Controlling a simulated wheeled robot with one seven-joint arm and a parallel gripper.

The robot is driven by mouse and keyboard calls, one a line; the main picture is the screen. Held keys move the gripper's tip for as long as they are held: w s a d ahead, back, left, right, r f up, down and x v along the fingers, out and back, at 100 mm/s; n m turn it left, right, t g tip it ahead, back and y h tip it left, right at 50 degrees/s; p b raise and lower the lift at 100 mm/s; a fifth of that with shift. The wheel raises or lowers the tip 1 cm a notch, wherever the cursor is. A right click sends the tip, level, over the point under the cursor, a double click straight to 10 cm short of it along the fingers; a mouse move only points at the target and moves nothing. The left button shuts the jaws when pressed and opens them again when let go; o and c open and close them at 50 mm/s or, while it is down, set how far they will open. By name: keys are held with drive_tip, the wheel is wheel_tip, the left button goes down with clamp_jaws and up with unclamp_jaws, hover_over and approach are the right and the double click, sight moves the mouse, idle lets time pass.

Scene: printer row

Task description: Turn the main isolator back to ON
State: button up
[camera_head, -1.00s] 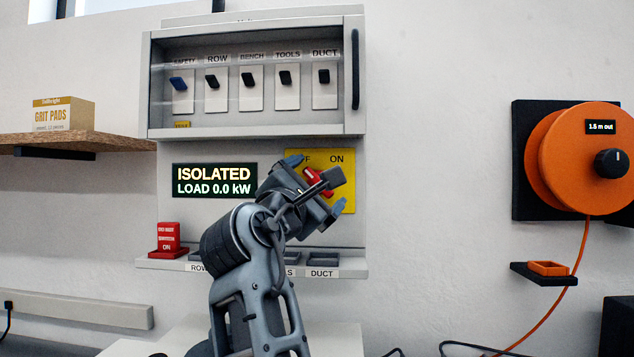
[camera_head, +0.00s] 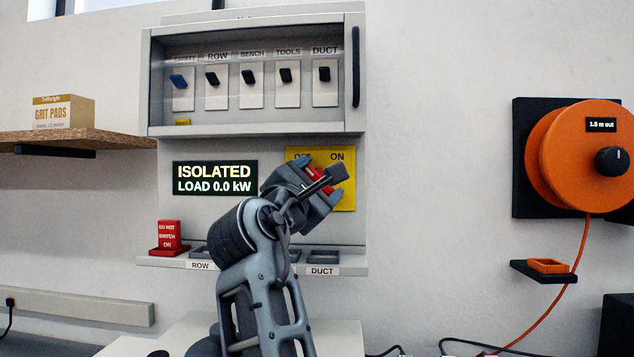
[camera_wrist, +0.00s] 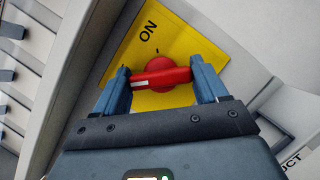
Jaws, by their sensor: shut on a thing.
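The main isolator is a red rotary handle (camera_wrist: 162,74) on a yellow plate (camera_head: 347,197) marked OFF and ON, low on the right of the grey panel. My gripper (camera_wrist: 162,80) is at the handle, with one blue finger at each end of it, shut on it. In the wrist view the handle's white mark lies at its left end, away from the ON label. In the head view my gripper (camera_head: 322,178) hides much of the handle and plate. The display (camera_head: 215,178) beside the plate reads ISOLATED, LOAD 0.0 kW.
Above is a cabinet (camera_head: 150,85) with a row of several breaker switches. A red DO NOT SWITCH ON tag (camera_head: 167,236) stands on the ledge (camera_head: 150,261) below. An orange reel (camera_head: 565,155) hangs at right, a shelf (camera_head: 60,140) at left. The wall between panel and reel is clear.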

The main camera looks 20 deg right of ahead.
drive_tip(key=shift+m, duration=0.4)
drive_tip(key=m+g, duration=0.1)
drive_tip(key=m, duration=0.1)
drive_tip(key=m+g+p, duration=0.1)
drive_tip(key=m, duration=0.2)
drive_tip(key=shift+r+g, duration=0.1)
drive_tip(key=shift+g, duration=0.2)
drive_tip(key=m+g+y+p, duration=0.1)
drive_tip(key=m+p, duration=0.1)
drive_tip(key=m, duration=0.2)
drive_tip(key=shift+m, duration=0.3)
drive_tip(key=m+g+y+p, duration=0.1)
drive_tip(key=m, duration=0.2)
drive_tip(key=shift+m+y, duration=0.3)
drive_tip(key=shift+m, duration=0.1)
drive_tip(key=shift+m+y+p, duration=0.55)
drive_tip(key=shift+m+y, duration=0.35)
drive_tip(key=shift+m, duration=0.5)
drive_tip(key=o, duration=1.1)
drive_tip(key=shift+c, duration=0.2)
